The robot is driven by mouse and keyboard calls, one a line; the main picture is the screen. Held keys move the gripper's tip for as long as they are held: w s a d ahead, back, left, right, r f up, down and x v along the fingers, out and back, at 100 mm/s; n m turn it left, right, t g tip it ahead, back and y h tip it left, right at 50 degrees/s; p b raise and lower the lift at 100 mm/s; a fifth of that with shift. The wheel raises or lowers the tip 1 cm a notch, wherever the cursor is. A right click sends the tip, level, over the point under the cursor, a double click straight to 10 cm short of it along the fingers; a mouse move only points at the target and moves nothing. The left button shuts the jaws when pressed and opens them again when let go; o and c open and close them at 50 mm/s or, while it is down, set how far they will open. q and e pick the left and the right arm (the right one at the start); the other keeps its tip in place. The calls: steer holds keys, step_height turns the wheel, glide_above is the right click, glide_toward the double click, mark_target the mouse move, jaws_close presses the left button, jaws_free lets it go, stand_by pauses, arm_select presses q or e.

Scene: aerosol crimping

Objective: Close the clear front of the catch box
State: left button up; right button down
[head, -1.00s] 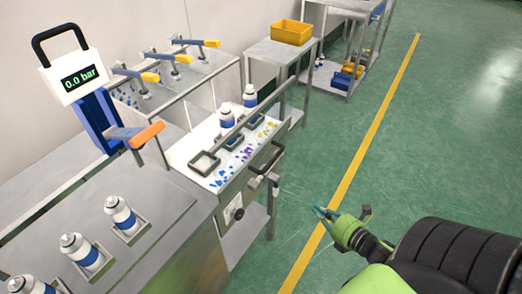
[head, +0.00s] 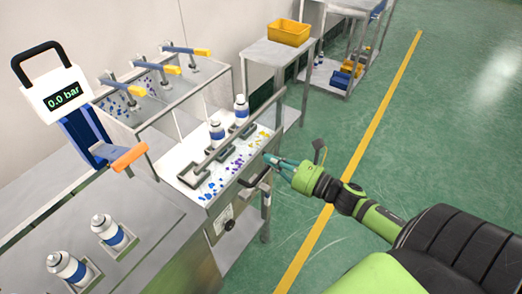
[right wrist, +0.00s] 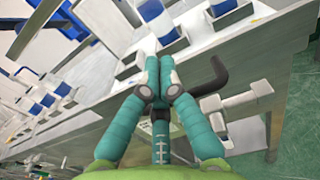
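A bench station in the middle of the head view has a white top (head: 180,158) with scattered blue, purple and yellow bits. A black bar handle (head: 258,178) sticks out at its front; it also shows in the right wrist view (right wrist: 212,78). I cannot clearly make out the catch box's clear front or tell how it stands. My green and teal right gripper (head: 268,160) is just above and right of the handle. In the right wrist view its fingers (right wrist: 162,58) are together with nothing seen between them, left of the handle. My left gripper is out of view.
White and blue cans (head: 217,131) stand behind a grey rail at the station. A bench with more cans (head: 108,229) and a 0.0 bar gauge (head: 62,95) is at left. A yellow bin (head: 288,32) sits behind. Green floor (head: 440,120) is open at right.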

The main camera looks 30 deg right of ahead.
mark_target(252, 150)
steer(key=x, duration=0.2)
steer(key=shift+w+a+r+p, duration=0.1)
steer(key=shift+w+r+p, duration=0.1)
steer(key=shift+p, duration=0.15)
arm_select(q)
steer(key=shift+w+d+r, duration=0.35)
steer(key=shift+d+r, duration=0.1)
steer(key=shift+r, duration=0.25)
arm_select(e)
steer(key=shift+w+a+f, duration=0.25)
steer(key=shift+w, duration=0.35)
steer(key=shift+w, duration=0.15)
